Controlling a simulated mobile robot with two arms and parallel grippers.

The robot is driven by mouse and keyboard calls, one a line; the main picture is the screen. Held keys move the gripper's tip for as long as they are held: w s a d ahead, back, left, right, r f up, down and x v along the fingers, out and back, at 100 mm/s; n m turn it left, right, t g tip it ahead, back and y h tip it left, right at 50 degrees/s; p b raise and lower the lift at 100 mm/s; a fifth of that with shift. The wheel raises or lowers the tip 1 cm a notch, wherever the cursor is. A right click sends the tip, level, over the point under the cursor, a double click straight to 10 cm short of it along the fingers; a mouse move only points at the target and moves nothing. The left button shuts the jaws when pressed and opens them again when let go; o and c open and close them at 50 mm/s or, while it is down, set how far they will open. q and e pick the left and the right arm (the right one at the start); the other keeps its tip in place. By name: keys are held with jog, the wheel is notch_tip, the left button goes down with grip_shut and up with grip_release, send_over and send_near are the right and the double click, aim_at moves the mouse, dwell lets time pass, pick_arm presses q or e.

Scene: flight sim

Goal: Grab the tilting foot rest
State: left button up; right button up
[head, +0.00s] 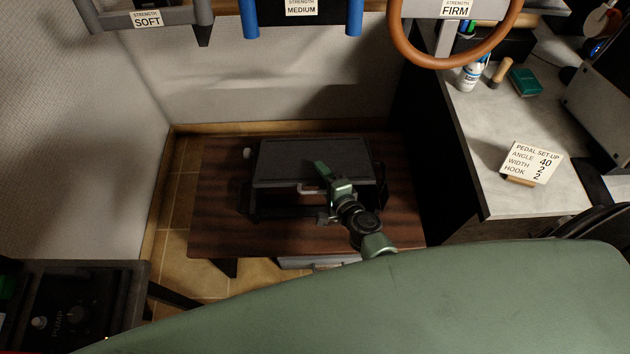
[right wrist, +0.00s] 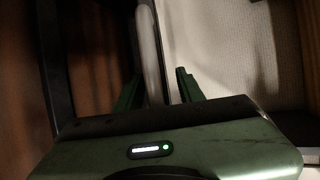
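The foot rest (head: 312,160) is a dark grey, flat-topped block on a dark frame, standing on a low wooden platform. A pale bar (head: 308,188) shows at its front side. My right gripper (head: 322,190) is at the foot rest's front right. In the right wrist view, the right gripper (right wrist: 157,92) has its two green fingers apart, with a pale bar (right wrist: 149,50) running between them. The left finger looks close to the bar; a gap shows at the right finger. Contact cannot be told. My left gripper is not in view.
The wooden platform (head: 215,205) has bare boards left of the foot rest. A dark panel (head: 85,310) is at lower left. Strength-labelled handles hang at the top.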

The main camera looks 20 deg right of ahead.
grip_shut()
dwell(1.4)
jog(key=shift+w+r, duration=0.25)
